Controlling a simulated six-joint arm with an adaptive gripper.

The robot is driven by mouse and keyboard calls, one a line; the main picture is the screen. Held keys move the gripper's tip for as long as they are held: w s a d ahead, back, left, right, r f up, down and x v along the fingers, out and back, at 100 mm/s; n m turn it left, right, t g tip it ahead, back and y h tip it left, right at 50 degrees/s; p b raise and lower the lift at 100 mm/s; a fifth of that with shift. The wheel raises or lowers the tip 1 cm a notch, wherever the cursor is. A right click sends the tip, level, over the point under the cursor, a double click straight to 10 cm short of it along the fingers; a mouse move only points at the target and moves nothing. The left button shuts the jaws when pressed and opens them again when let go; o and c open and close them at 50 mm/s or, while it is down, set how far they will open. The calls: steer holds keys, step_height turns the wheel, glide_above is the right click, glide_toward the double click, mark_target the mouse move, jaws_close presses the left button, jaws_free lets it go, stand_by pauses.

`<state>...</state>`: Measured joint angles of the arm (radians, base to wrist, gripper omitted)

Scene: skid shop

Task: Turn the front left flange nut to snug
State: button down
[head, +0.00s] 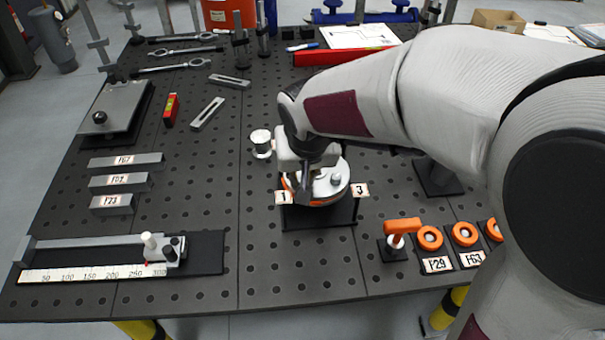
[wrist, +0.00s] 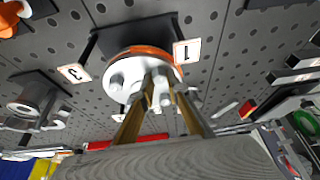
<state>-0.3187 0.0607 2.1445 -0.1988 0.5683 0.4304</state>
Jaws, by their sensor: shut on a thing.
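The round silver flange (head: 325,188) with an orange ring under it sits on a dark base plate in the middle of the bench. It also shows in the wrist view (wrist: 128,67). My gripper (head: 303,190) points down over its front left part, beside the "1" label (head: 284,197). In the wrist view my gripper (wrist: 160,92) is shut on the front left flange nut (wrist: 165,97), its fingers on either side of it. The nut is mostly hidden by the fingers. Another nut (head: 335,179) stands free on the right of the flange.
An orange T-handled tool (head: 402,228) and orange rings (head: 430,238) are at front right. A measuring rail (head: 100,262) lies at front left. The bench front of the flange is clear.

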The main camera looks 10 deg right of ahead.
stand_by(0.4)
steer(key=c, duration=2.2)
jaws_free()
steer(key=shift+c, duration=0.2)
steer(key=shift+r, duration=0.1)
steer(key=v, duration=1.2)
steer(key=shift+a, duration=0.1)
